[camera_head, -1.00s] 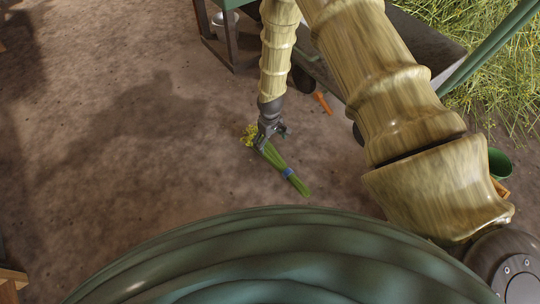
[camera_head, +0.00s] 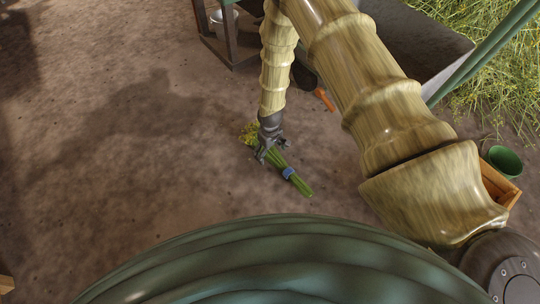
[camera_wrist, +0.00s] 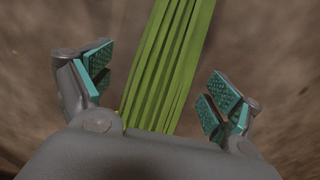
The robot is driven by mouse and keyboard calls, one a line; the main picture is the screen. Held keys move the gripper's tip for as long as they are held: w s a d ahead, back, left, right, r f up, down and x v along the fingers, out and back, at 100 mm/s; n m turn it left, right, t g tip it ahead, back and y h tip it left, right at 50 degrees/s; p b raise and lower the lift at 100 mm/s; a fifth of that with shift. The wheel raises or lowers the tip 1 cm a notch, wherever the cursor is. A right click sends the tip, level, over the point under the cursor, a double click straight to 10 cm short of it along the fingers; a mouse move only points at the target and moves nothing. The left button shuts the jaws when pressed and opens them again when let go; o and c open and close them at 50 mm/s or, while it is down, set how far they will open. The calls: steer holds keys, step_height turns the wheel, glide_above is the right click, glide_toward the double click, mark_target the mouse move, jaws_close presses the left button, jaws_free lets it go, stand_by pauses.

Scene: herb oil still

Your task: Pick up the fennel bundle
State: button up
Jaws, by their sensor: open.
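The fennel bundle (camera_head: 297,181) lies on the brown ground in the head view, with green stalks, a blue band toward its near end and yellow flower heads at its far end. My gripper (camera_head: 270,158) is just over its middle, hiding part of the stalks. In the wrist view the green stalks (camera_wrist: 172,65) run between the two open fingers of my gripper (camera_wrist: 160,95). The teal pads stand apart from the stalks on both sides. The band and flower heads are not in the wrist view.
An orange-handled object (camera_head: 325,100) lies on the ground beyond my arm. A green bucket (camera_head: 505,161) and a wooden crate (camera_head: 497,184) stand at the right. A grey trough (camera_head: 425,45) and a dark stand with a white pot (camera_head: 222,20) are at the back.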

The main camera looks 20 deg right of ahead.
steer(key=shift+f, duration=0.3)
steer(key=c, duration=1.3)
steer(key=shift+r, duration=0.15)
